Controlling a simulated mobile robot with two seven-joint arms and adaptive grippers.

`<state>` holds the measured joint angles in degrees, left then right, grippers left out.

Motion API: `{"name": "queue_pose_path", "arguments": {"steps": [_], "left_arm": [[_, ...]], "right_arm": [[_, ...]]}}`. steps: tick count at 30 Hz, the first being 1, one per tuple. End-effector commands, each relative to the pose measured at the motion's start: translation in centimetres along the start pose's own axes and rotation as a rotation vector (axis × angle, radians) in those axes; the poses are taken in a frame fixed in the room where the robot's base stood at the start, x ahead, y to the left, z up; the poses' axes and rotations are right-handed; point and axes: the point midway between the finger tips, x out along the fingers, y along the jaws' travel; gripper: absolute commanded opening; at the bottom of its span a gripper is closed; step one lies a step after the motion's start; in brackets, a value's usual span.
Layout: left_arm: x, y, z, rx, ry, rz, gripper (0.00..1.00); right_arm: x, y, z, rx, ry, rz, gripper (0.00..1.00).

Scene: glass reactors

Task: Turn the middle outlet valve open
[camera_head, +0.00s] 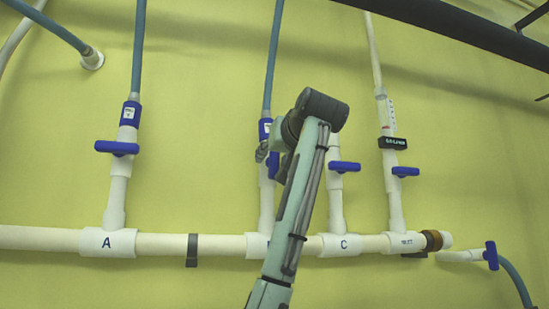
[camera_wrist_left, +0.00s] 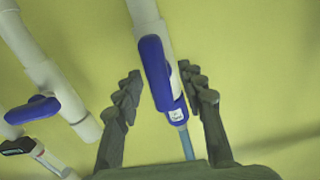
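The middle outlet valve has a blue handle (camera_head: 273,165) on the white riser between A and C, partly hidden by my left arm in the head view. In the left wrist view its handle (camera_wrist_left: 156,72) lies roughly along the pipe, above a blue labelled fitting and hose. My left gripper (camera_head: 265,150) is at this valve. In the left wrist view the gripper (camera_wrist_left: 160,76) is open, one dark finger on each side of the handle, with visible gaps. Contact cannot be seen. My right gripper is not in view.
Valve A's handle (camera_head: 117,148) is crosswise on its riser at left. Valve C's handle (camera_head: 344,167) is close to my arm's right; the inlet handle (camera_head: 405,171) is farther right. A white horizontal pipe (camera_head: 60,239) runs below. Another blue valve (camera_head: 491,255) is at lower right.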

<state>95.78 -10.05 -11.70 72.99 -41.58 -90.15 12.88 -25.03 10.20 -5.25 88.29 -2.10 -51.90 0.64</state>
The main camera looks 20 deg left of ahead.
Motion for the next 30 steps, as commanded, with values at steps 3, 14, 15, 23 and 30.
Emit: {"name": "queue_pose_path", "arguments": {"steps": [3,14,15,23,30], "left_arm": [[0.0,0.0,0.0,0.001,-0.001,0.0,0.4],[-4.7,0.1,0.0,0.0,0.002,0.004,0.4],[-5.6,0.1,0.0,-0.001,0.003,0.004,0.4],[-10.4,0.1,0.0,-0.001,0.002,0.002,0.4],[-12.0,0.0,0.0,0.001,0.0,0.0,0.4]], "right_arm": [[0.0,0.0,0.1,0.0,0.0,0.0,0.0],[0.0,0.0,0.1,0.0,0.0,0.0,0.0],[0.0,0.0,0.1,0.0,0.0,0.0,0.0],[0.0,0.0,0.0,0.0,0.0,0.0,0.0],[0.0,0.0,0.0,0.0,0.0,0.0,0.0]]}}
